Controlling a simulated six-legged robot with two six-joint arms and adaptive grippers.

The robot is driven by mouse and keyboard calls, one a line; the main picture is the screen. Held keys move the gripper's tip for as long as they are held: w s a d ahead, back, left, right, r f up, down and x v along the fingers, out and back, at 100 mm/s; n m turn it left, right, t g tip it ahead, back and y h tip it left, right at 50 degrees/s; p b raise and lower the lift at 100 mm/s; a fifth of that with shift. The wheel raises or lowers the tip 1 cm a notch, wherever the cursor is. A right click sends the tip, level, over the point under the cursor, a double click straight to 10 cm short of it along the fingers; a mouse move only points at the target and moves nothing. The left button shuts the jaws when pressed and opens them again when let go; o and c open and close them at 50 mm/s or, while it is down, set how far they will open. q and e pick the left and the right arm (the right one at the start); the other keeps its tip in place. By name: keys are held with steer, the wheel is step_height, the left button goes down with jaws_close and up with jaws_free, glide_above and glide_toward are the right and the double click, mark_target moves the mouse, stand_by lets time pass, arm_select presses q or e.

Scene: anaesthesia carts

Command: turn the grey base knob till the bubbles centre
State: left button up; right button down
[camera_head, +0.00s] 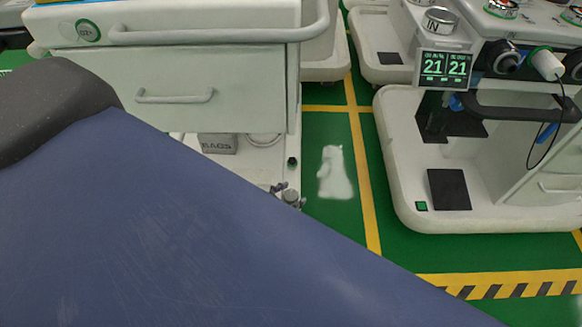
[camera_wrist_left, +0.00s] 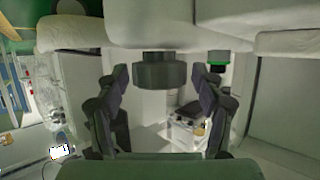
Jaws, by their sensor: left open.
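A dark grey cylindrical knob (camera_wrist_left: 162,72) hangs from a pale edge in the upper middle of the left wrist view. My left gripper (camera_wrist_left: 165,84) is open, with one dark finger on each side of the knob. I see gaps between the fingers and the knob. A second dark knob with a green ring (camera_wrist_left: 217,62) is to its right. In the head view only small parts of my left gripper (camera_head: 287,195) show beside the left cart's base corner. A small dark knob (camera_head: 292,161) is on that base. I can make out no bubbles. My right gripper is not in view.
The left cart (camera_head: 220,85) has a handled drawer above its low base. A second cart (camera_head: 400,190) with a "21 21" display (camera_head: 445,68) stands right. Green floor (camera_head: 325,125) with yellow lines and a pale blurred patch (camera_head: 335,175) lies between. A blue surface covers the lower left.

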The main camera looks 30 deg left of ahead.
arm_select(q)
steer(key=c, duration=1.2)
steer(key=shift+o, duration=0.2)
steer(key=shift+d+r, duration=0.1)
steer(key=shift+n+t+y, duration=0.3)
steer(key=shift+n+y, duration=0.4)
steer(key=shift+y, duration=0.1)
steer(key=shift+n+y, duration=1.4)
steer(key=shift+y, duration=0.2)
